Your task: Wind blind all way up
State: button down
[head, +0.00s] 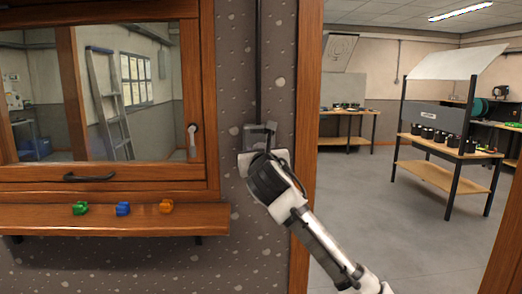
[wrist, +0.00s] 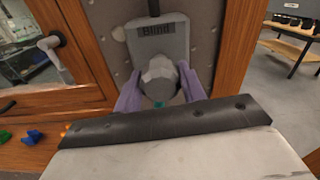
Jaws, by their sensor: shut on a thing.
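The blind control is a grey plate (wrist: 152,50) labelled "Blind", fixed to the speckled wall strip between the window and the doorway. A grey faceted knob (wrist: 159,75) sits at its lower part. My gripper (wrist: 160,95) has its two purple fingers on either side of the knob, shut on it. In the head view the plate (head: 258,136) shows only in part, and my gripper (head: 262,152) hides the knob. A dark cord or conduit (head: 258,60) runs up the wall from the plate. No blind fabric shows over the visible part of the window (head: 95,90).
A wooden sill (head: 110,218) below the window bears a green piece (head: 80,209), a blue piece (head: 123,209) and an orange piece (head: 166,206). The doorway at right opens onto workbenches.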

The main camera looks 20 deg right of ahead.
jog(key=shift+f+n, duration=0.15)
jog(key=shift+n, duration=0.65)
jog(key=shift+p, duration=0.3)
jog(key=c, duration=0.8)
grip_release()
jog(key=shift+c, duration=0.2)
jog(key=shift+s, duration=0.15)
jog(key=b+v, duration=0.4)
jog(key=v, duration=0.9)
jog(key=shift+s+a, duration=0.15)
jog(key=shift+s, duration=0.15)
